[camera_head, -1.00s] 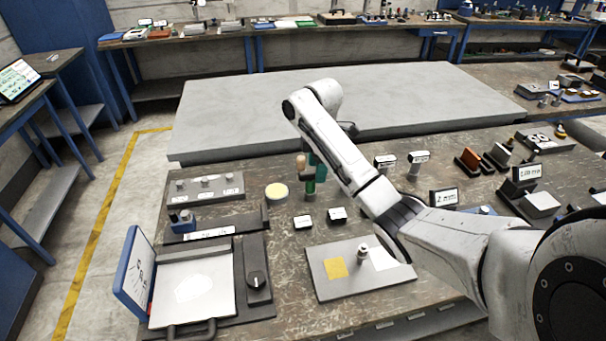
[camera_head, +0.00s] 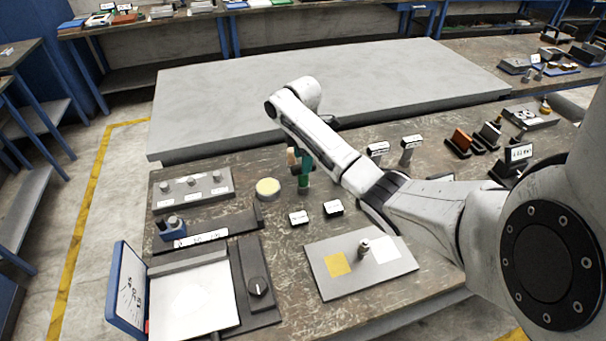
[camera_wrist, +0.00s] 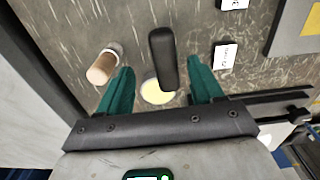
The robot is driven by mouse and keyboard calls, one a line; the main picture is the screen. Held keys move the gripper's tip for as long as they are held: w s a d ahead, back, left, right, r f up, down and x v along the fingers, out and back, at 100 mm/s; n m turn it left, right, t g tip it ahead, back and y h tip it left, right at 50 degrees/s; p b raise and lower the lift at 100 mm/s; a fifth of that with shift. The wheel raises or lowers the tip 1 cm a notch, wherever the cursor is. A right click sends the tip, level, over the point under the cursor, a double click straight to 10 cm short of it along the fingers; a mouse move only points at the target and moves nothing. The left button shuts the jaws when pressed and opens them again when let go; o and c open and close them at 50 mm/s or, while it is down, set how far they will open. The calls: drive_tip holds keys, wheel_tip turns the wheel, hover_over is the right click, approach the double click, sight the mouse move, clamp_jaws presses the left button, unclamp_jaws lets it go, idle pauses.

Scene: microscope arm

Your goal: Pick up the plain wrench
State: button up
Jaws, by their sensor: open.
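My gripper (camera_wrist: 160,68) is open, with its two green fingers apart in the wrist view. A dark, rounded, elongated handle (camera_wrist: 163,50) shows between the fingers, with a visible gap on each side. Beside the left finger stands a wooden-topped handle (camera_wrist: 103,66) with a pale collar. I cannot tell for sure whether either handle is the plain wrench. In the head view, my gripper (camera_head: 304,170) points down over the bench, and the wooden handle (camera_head: 293,157) shows just left of it. My arm hides part of this area.
A round cream-topped piece (camera_head: 268,187) lies near the gripper, with two small labelled blocks (camera_head: 299,218) (camera_head: 333,208) in front. A grey plate (camera_head: 320,262) and a scale-like device (camera_head: 193,300) are nearer. A large pale slab (camera_head: 330,95) lies behind.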

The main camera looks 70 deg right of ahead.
sight(303, 178)
drive_tip(key=shift+s+a+f+p, duration=0.15)
drive_tip(key=shift+f+p, duration=0.1)
drive_tip(key=shift+f, duration=0.95)
drive_tip(key=shift+s+a+f+p, duration=0.1)
drive_tip(key=shift+s+f+p, duration=0.1)
drive_tip(key=shift+f, duration=0.95)
drive_tip(key=shift+c, duration=0.5)
drive_tip(key=shift+w, duration=0.1)
clamp_jaws()
drive_tip(key=shift+r, duration=0.1)
